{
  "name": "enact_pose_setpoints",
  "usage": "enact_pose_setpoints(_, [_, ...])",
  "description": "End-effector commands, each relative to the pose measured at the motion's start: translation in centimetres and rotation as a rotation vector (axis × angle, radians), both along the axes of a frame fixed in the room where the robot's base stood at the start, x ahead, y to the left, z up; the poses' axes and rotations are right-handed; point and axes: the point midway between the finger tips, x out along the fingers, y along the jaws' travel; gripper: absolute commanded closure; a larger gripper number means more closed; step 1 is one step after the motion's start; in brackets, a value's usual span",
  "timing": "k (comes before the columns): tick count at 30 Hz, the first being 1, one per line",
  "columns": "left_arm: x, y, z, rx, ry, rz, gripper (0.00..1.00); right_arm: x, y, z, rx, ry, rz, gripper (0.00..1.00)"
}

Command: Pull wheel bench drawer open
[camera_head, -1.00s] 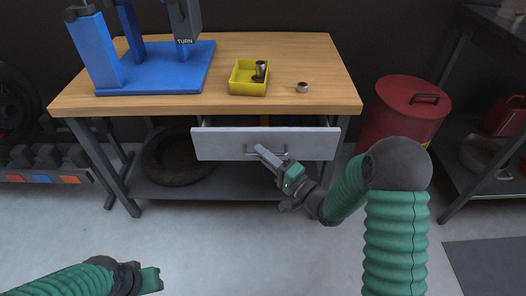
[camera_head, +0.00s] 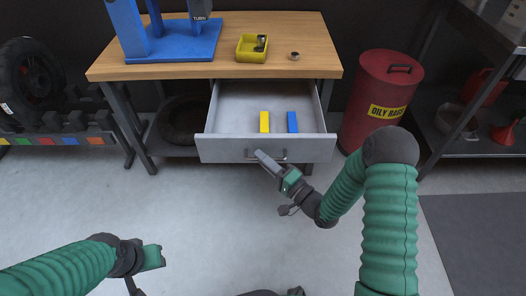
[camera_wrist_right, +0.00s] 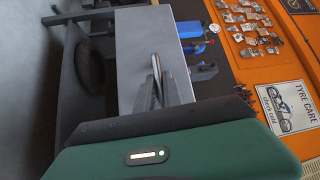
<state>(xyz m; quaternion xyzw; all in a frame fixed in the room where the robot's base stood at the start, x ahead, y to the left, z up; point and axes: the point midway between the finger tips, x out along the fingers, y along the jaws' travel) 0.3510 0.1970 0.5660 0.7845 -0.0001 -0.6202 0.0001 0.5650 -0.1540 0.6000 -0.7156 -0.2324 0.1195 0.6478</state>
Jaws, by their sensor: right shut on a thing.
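The grey drawer (camera_head: 225,148) of the wheel bench (camera_head: 290,66) stands well open. A yellow block (camera_head: 264,122) and a blue block (camera_head: 292,122) stand inside it. My right gripper (camera_head: 262,158) is at the drawer front, shut on the drawer handle (camera_head: 280,157). The right wrist view shows the jaws (camera_wrist_right: 158,88) closed around the bar-like handle (camera_wrist_right: 157,66) against the pale drawer front (camera_wrist_right: 135,40). My left gripper (camera_head: 150,258) is low at the left, away from the bench and empty-looking; its fingers do not show clearly.
On the bench top are a blue stand (camera_head: 180,42), a yellow tray (camera_head: 251,48) and a small metal ring (camera_head: 294,56). A red oily-rags bin (camera_head: 378,100) stands right of the bench. A tyre (camera_head: 182,122) lies underneath. The floor in front is clear.

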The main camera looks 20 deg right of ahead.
Motion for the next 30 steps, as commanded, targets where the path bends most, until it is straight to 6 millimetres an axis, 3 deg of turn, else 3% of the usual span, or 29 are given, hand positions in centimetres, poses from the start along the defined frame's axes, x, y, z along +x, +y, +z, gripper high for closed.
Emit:
enact_pose_setpoints(15, [0.0, 0.0, 0.22, 0.0, 0.0, 0.0, 0.64, -0.5, 0.16, -0.35, -0.002, 0.009, 0.001, 1.0])
enact_pose_setpoints(16, [-0.01, 0.0, 0.21, 0.0, 0.0, 0.0, 0.64, -0.5, 0.16, -0.36, -0.002, 0.009, 0.001, 0.88])
enact_pose_setpoints(21, [0.0, 0.0, 0.23, 0.0, 0.0, 0.0, 0.64, -0.48, 0.14, -0.25, -0.001, 0.005, 0.001, 0.68])
enact_pose_setpoints(30, [-0.01, 0.0, 0.31, 0.0, 0.0, 0.0, 0.64, -0.53, 0.07, -0.04, 0.0, 0.001, 0.0, 0.68])
